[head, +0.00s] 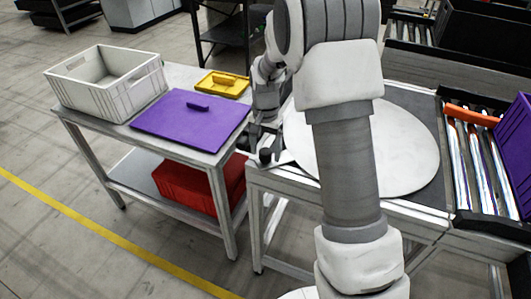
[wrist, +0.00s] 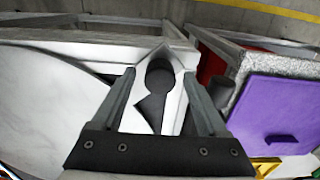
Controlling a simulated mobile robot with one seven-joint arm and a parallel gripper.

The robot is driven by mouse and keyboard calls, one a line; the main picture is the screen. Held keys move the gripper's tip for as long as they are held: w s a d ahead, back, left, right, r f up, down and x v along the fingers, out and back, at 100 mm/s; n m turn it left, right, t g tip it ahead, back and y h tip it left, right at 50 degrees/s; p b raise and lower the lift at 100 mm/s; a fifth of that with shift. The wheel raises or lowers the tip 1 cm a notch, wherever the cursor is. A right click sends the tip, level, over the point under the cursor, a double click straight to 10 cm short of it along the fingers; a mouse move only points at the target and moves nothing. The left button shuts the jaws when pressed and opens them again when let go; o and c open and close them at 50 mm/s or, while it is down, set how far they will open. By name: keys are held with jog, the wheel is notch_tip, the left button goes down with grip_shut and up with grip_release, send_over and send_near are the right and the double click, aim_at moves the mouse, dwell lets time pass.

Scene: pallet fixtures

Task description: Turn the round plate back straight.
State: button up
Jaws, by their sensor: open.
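The round plate (head: 410,150) is a large white disc on the grey bench, partly hidden behind my arm in the head view. It also fills the left of the wrist view (wrist: 40,110). A white pointed piece with a dark round knob (wrist: 160,75) lies at the bench's edge beside the disc; whether it is joined to the plate is hard to tell. My gripper (wrist: 160,80) is open, with a finger on each side of the knob in the picture. Contact cannot be made out. In the head view my gripper (head: 262,142) is at the bench's left corner.
A side table on the left holds a grey crate (head: 85,92), a purple panel with a handle (head: 170,122) and a yellow tray (head: 222,88). A red box (head: 190,182) sits on its lower shelf. A roller conveyor with an orange bar (head: 475,116) adjoins the bench on the right.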

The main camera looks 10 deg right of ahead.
jog(key=shift+f, duration=0.55)
grip_shut()
jog(key=shift+r, duration=0.1)
dwell(1.0)
